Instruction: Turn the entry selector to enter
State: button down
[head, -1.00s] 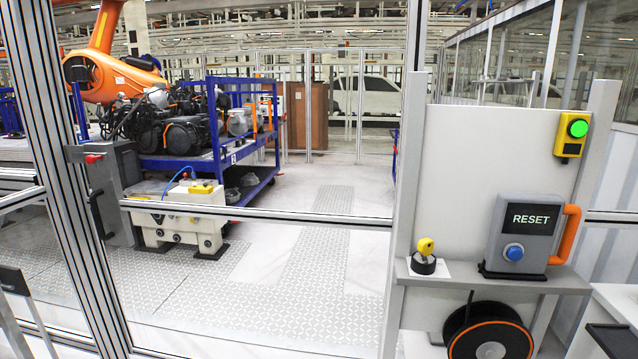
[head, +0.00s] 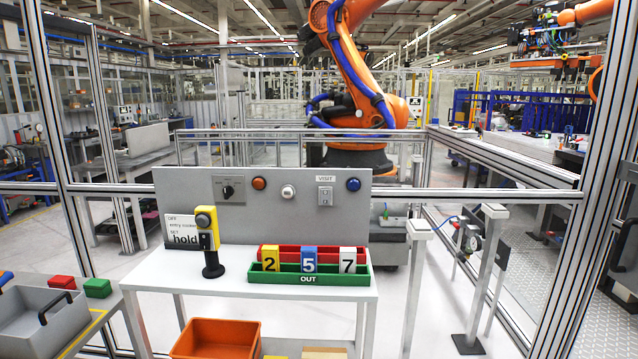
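A grey panel (head: 300,216) stands at the back of a white table in the head view. A black rotary knob (head: 228,190) sits on a dark plate at the panel's upper left; its labels are too small to read. A white card (head: 184,230) with text like "OFF", "entry control", "SET" and "hold" is left of the panel's middle. Beside it a yellow device with a round knob (head: 204,219) stands on a black post. I cannot tell which of the two knobs is the entry selector. My gripper is not in view.
The white table (head: 225,285) also holds green and red trays (head: 310,275) with tags 2, 5 and 7. An orange bin (head: 215,338) is below. A side table with a grey tote (head: 35,318) is at left. Aluminium fence posts and an orange robot (head: 362,65) stand behind.

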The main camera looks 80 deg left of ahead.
aim_at(229, 190)
jog(key=j+u, duration=0.1)
jog(key=u, duration=1.95)
jog(key=k+u, duration=0.1)
jog(key=u, duration=0.85)
jog(key=i+j+u, duration=0.15)
jog(key=i+u, duration=0.15)
jog(key=i, duration=0.75)
jog(key=i+l+u, duration=0.1)
jog(key=i+u, duration=0.25)
jog(key=i, duration=0.7)
